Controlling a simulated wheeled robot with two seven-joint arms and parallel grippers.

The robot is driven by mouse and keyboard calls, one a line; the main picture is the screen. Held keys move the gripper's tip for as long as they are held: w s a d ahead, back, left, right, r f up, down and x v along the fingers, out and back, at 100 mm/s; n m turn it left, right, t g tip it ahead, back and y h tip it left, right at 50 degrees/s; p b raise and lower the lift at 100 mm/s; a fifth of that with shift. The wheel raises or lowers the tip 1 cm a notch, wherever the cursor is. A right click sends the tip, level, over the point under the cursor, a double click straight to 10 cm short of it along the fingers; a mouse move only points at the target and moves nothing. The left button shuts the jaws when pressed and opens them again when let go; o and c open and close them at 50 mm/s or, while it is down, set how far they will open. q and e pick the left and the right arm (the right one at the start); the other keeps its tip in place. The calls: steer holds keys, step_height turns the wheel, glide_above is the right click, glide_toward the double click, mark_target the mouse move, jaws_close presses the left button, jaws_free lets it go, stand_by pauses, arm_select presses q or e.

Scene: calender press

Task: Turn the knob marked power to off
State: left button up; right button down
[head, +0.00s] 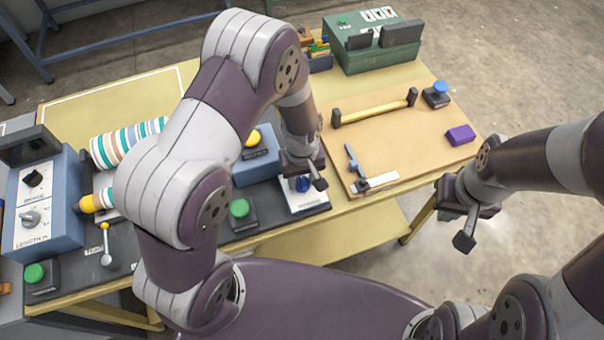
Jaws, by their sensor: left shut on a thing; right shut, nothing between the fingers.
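A blue knob (303,185) stands on a small white-topped panel (317,201) at the table's front edge, in the middle of the head view. The print along the panel's front is too small to read surely. My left gripper (303,178) reaches down over this knob and is shut on it. Its fingers and wrist hide the knob's top, so its pointer and setting cannot be told. My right gripper (464,226) is shut and empty, off the table's right front edge over the floor.
A blue-grey box with two dials (32,212) stands at the left, beside a striped roll (125,145). Green buttons (240,209) and a ball-ended lever (106,250) are nearby. A tan board (425,150) with a bar and a purple block (460,135) lies right. A green box (375,57) stands behind.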

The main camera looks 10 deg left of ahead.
mark_target(302, 180)
arm_select(q)
steer(key=shift+r+n, duration=0.1)
steer(key=shift+n, duration=0.5)
steer(key=o, duration=1.1)
steer(key=shift+s, duration=0.1)
steer(key=shift+c, duration=0.2)
step_height(302, 180, up, 13)
steer(key=shift+b, duration=0.35)
steer(key=s+a+r+m+t, duration=0.1)
steer(key=s+a+r+m, duration=0.1)
steer(key=s+a+m, duration=0.5)
steer(key=shift+s, duration=0.85)
